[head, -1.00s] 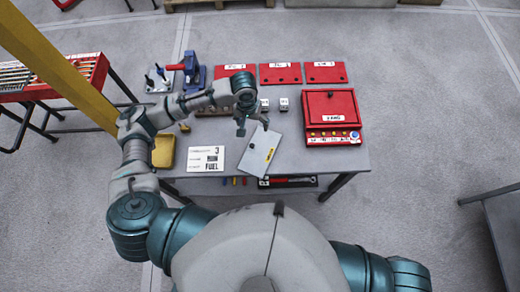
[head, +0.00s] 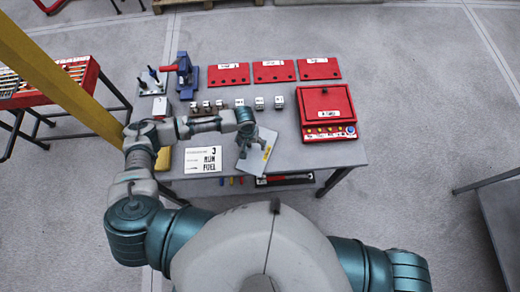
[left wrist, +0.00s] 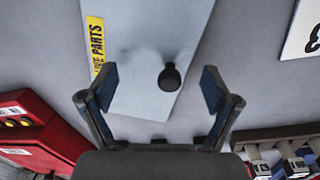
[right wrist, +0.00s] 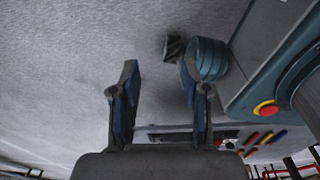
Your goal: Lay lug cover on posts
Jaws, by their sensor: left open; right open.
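The grey lug cover (head: 262,157) with a yellow label lies on the table near its front edge. In the left wrist view the cover (left wrist: 150,35) has a "LIVE PARTS" label and a black knob (left wrist: 170,77). My left gripper (head: 254,143) is over the cover, and in its wrist view the open fingers (left wrist: 158,80) stand either side of the knob, apart from it. Two dark upright posts, probably the task's posts (head: 150,78), stand on a pale plate at the table's back left. My right gripper (right wrist: 158,68) is open and empty over the floor.
A red box (head: 327,108) stands right of the cover. Three red plates (head: 273,71) lie along the back, with small blocks (head: 220,106) in front. A red-handled blue tool (head: 185,72) stands beside the posts. A white text card (head: 203,160) lies left of the cover.

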